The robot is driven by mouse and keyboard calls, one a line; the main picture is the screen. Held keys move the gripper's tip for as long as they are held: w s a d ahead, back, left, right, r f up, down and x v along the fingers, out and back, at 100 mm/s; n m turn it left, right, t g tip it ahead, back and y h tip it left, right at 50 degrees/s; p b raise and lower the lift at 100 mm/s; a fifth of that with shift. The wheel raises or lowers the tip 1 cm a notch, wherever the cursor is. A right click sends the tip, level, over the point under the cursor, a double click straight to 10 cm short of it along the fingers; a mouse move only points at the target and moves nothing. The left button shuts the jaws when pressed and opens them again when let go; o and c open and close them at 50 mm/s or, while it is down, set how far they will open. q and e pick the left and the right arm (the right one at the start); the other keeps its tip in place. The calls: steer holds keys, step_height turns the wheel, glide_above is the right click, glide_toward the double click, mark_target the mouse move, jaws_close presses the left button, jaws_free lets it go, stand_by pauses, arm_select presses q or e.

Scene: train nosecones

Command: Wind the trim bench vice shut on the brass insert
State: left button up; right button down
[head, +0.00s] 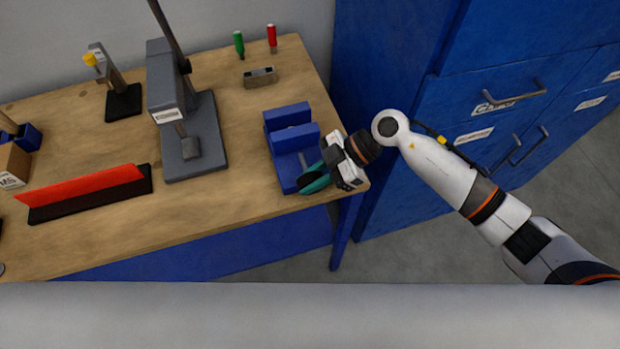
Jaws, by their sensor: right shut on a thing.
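The blue bench vice (285,163) stands at the right front corner of the wooden bench, with two upright blue jaw blocks. A narrow gap shows between the blocks. I cannot make out a brass insert; the jaws may hide it. My right gripper (312,180) reaches in from the right at the vice's front end. Its fingers are shut at the vice's handle, which they and the wrist mostly hide. My left gripper is not in view.
A grey press (184,105) stands left of the vice. A red strip in a black base (90,192) lies at front left. Green (239,44) and red (272,38) handled tools and a small grey block (260,77) are behind. Blue cabinets (390,80) stand close on the right.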

steer(key=shift+y, duration=0.4)
steer(key=c, duration=1.3)
jaws_free()
steer(key=shift+d, duration=0.1)
steer(key=b+v, duration=0.3)
steer(key=v, duration=0.9)
steer(key=shift+w, duration=0.1)
